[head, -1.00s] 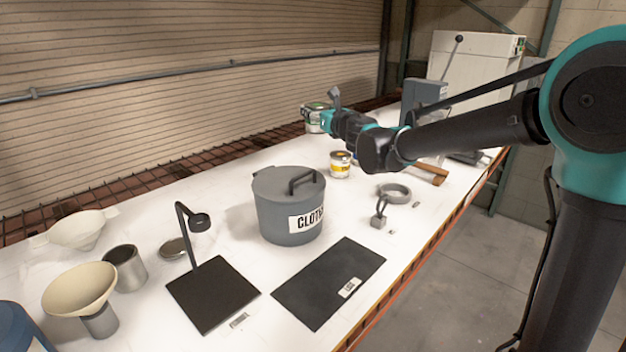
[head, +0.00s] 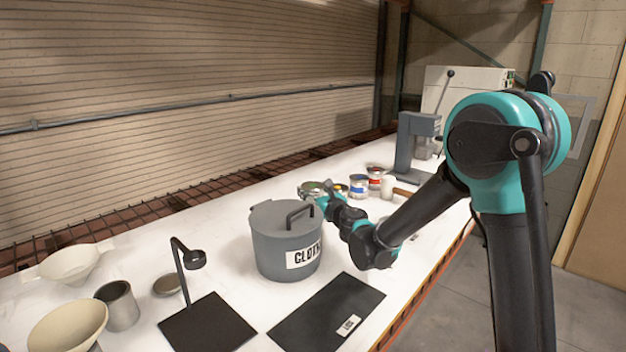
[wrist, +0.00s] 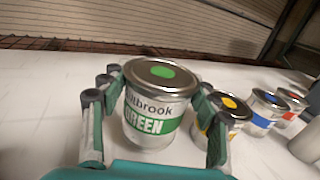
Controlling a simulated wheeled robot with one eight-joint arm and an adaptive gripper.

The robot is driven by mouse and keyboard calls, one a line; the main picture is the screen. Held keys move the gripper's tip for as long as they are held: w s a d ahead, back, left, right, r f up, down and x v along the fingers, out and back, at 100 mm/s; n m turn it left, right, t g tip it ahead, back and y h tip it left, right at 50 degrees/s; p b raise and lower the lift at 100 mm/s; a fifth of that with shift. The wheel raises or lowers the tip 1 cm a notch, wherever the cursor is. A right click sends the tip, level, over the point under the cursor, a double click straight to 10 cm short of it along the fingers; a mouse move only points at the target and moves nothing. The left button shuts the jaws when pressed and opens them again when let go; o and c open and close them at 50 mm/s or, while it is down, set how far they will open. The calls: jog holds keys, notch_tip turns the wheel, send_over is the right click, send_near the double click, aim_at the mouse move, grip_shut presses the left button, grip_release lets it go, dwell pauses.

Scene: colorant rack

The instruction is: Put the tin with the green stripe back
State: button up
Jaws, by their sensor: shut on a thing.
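The tin with the green stripe (wrist: 152,122) is between the fingers of my gripper (wrist: 155,108) in the wrist view. It has a green dot on its metal lid and reads GREEN. My gripper is shut on it, and it looks roughly upright. In the head view the tin (head: 311,187) shows just beyond the grey lidded pot, partly hidden by my gripper (head: 322,197). I cannot tell whether its base touches the white bench. The yellow tin (wrist: 229,108) is close to its right, partly behind a finger. The blue tin (wrist: 264,112) and red tin (wrist: 290,106) follow in a row.
The grey pot labelled CLOTHS (head: 285,250) stands near my gripper. A white cup (head: 387,187) stands beside the tins, and a grey press (head: 415,150) is beyond them. A dark mat (head: 325,310) lies in front. The bench left of the green tin looks clear.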

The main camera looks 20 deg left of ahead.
jog(key=shift+f, duration=2.1)
jog(key=shift+f, duration=0.1)
jog(key=o, duration=1.8)
jog(key=shift+o, duration=0.2)
jog(key=v, duration=1.2)
